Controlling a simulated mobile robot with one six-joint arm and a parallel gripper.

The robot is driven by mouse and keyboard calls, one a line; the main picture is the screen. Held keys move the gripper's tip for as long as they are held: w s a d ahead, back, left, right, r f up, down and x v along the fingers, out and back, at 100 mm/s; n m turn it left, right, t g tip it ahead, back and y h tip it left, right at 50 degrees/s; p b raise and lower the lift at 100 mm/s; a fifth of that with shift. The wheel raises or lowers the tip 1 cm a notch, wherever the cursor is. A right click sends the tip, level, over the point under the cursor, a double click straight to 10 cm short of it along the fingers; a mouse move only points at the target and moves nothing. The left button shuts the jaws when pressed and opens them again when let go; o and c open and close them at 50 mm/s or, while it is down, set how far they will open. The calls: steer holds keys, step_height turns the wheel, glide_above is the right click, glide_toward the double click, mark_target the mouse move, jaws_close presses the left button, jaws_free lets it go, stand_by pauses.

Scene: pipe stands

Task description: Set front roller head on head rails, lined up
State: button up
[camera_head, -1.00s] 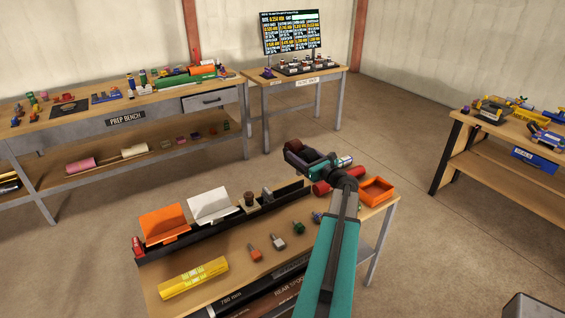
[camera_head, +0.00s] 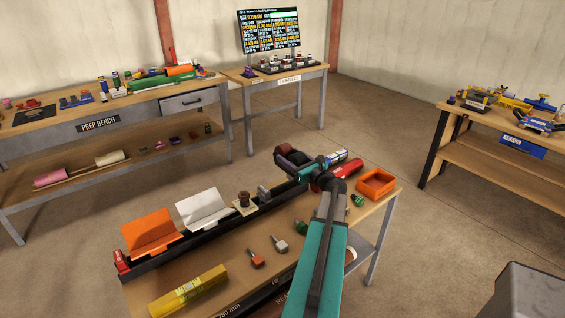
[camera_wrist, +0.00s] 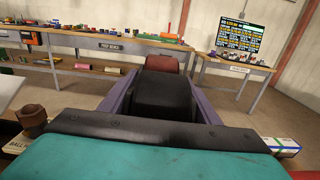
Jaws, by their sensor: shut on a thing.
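My gripper (camera_head: 302,165) is shut on a dark roller head (camera_head: 288,154), held over the back edge of the near workbench in the head view. In the wrist view the roller head shows as a black block (camera_wrist: 165,95) with a dull red part (camera_wrist: 162,65) at its far end. Purple bars flank the black block. The fingertips' contact is partly hidden. I cannot pick out the head rails with certainty in either view.
The prep bench (camera_head: 97,124) and a screen table stand behind. Another bench (camera_head: 490,165) is at right, with open floor between.

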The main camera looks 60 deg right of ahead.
steer(key=shift+w+a, duration=0.2)
steer(key=shift+w, duration=0.15)
steer(key=shift+f, duration=0.2)
steer(key=shift+f+b, duration=2.1)
steer(key=shift+f, duration=0.7)
steer(key=shift+s, duration=0.1)
steer(key=shift+f, duration=0.1)
steer(key=shift+f+b, duration=1.15)
steer(key=shift+f, duration=0.3)
stand_by(2.1)
steer(key=o, duration=1.8)
steer(key=shift+f, duration=0.15)
